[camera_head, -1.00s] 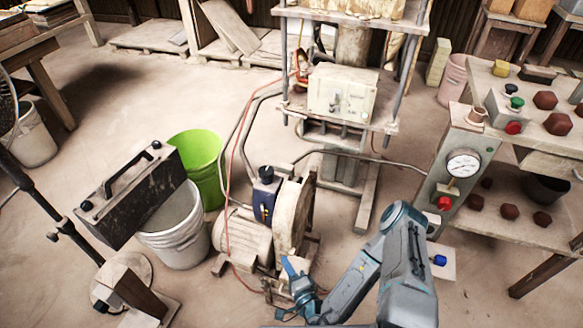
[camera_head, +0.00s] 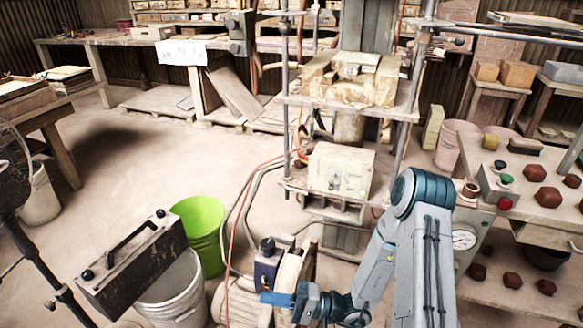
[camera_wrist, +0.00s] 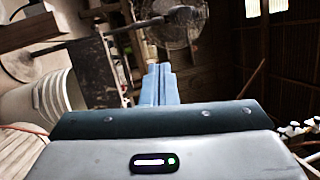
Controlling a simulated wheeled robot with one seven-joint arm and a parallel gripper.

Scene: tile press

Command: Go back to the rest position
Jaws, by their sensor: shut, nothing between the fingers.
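My gripper (camera_head: 277,299) is at the lower middle of the head view, at the end of my grey and teal arm. Its blue fingers point left and are closed with nothing between them. In the head view it appears in front of the pump unit with the blue box (camera_head: 266,268); I cannot tell how far apart they are. In the wrist view the closed blue fingers (camera_wrist: 159,85) point away from the camera, toward a fan (camera_wrist: 172,22).
A press (camera_head: 345,105) stands behind my arm. A green bucket (camera_head: 201,232), a white bucket (camera_head: 173,293) and a dark box with a handle (camera_head: 131,265) are at left. A table with red hexagonal tiles (camera_head: 545,197) is at right. Floor is clear at centre left.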

